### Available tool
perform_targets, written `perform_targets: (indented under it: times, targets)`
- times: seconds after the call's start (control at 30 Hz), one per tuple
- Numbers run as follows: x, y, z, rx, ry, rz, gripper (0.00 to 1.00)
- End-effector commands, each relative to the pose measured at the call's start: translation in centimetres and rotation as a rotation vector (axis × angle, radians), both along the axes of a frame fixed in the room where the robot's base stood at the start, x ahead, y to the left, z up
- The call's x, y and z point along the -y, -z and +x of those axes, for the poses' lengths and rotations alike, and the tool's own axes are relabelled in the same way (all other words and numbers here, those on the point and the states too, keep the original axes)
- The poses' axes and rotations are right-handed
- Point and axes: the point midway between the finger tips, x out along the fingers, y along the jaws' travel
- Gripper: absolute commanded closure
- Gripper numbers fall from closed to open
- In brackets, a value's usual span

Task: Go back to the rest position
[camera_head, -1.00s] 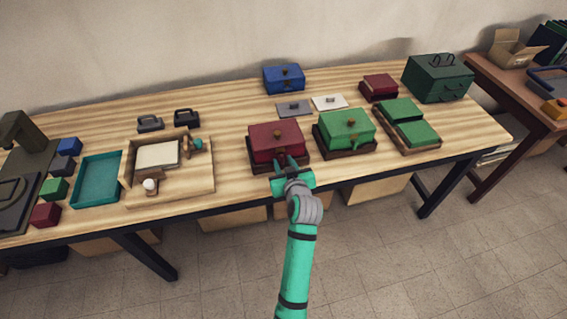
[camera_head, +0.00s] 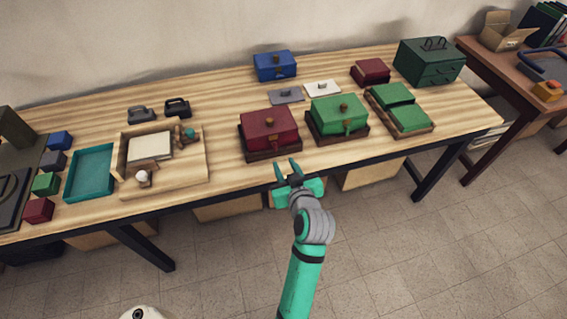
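My gripper (camera_head: 287,172) is at the end of my teal arm, at the front edge of the wooden table (camera_head: 230,98). Its two teal fingers are spread apart and point toward the table, with nothing seen between them. It is just in front of the red velvet box (camera_head: 268,123) on its dark wooden base. A green velvet box (camera_head: 338,113) on a similar base stands to the right of the red one. Gripper and boxes look apart.
A wooden tray (camera_head: 190,173) and a teal tray (camera_head: 90,172) lie on the left. A blue box (camera_head: 274,66), a small red box (camera_head: 370,71), green pads (camera_head: 408,117) and a dark green chest (camera_head: 430,62) stand farther back or right. Floor in front is free.

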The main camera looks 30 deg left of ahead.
Motion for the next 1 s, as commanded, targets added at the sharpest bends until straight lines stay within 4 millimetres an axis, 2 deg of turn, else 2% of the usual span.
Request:
perform_targets:
  times: [0.43, 0.57, 0.77, 1.0]
  targets:
    - [0.0, 0.0, 0.0, 0.000, 0.001, 0.000, 0.70]
    - [0.9, 0.9, -0.3, -0.010, 0.032, 0.010, 0.70]
    - [5.1, 4.6, -2.1, -0.039, 0.182, 0.051, 0.70]
    - [11.3, 8.4, -5.9, -0.050, 0.388, 0.094, 0.70]
